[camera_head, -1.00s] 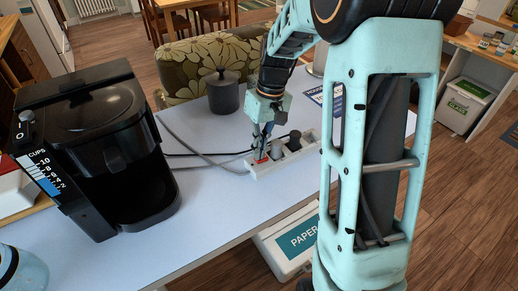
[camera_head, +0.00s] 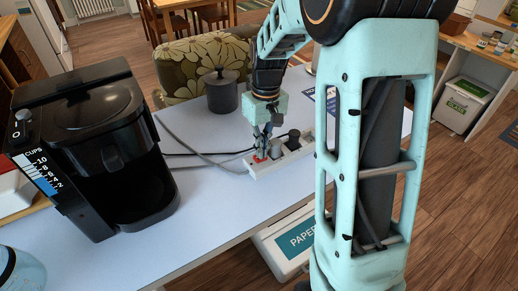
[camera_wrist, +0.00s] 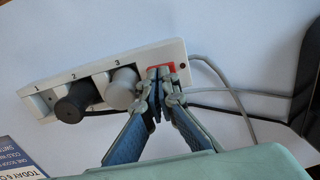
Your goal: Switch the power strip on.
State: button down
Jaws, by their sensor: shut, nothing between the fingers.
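The white power strip (camera_head: 256,171) lies on the pale table, and it also fills the upper left of the wrist view (camera_wrist: 60,86). Its red switch (camera_head: 259,158) is at the near left end; in the wrist view the switch (camera_wrist: 166,69) sits at the right end beside a small red dot. A dark plug (camera_wrist: 74,104) and a grey plug (camera_wrist: 122,88) stand in the strip. My gripper (camera_wrist: 157,79) is shut and empty, its fingertips right over the switch and partly hiding it. I cannot tell contact or the switch's position.
A black coffee maker (camera_head: 95,150) stands on the table (camera_head: 215,215) at left. A dark lidded pot (camera_head: 221,92) stands behind the strip. Grey and black cables (camera_wrist: 225,88) run from the switch end. A blue printed sheet (camera_wrist: 20,160) lies near the strip.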

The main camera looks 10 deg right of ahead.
jog(key=shift+r, duration=0.1)
jog(key=shift+r+p, duration=0.25)
jog(key=shift+p, duration=0.05)
notch_tip(320, 180, up, 13)
jog(key=d+p, duration=0.2)
jog(key=shift+w+d, duration=0.15)
jog(key=shift+w, duration=0.25)
jog(key=shift+r, duration=0.1)
jog(key=shift+s+a+r+y+p, duration=0.2)
jog(key=shift+a+r+y+p, duration=0.15)
jog(key=shift+a+y, duration=0.3)
jog(key=shift+f, duration=0.1)
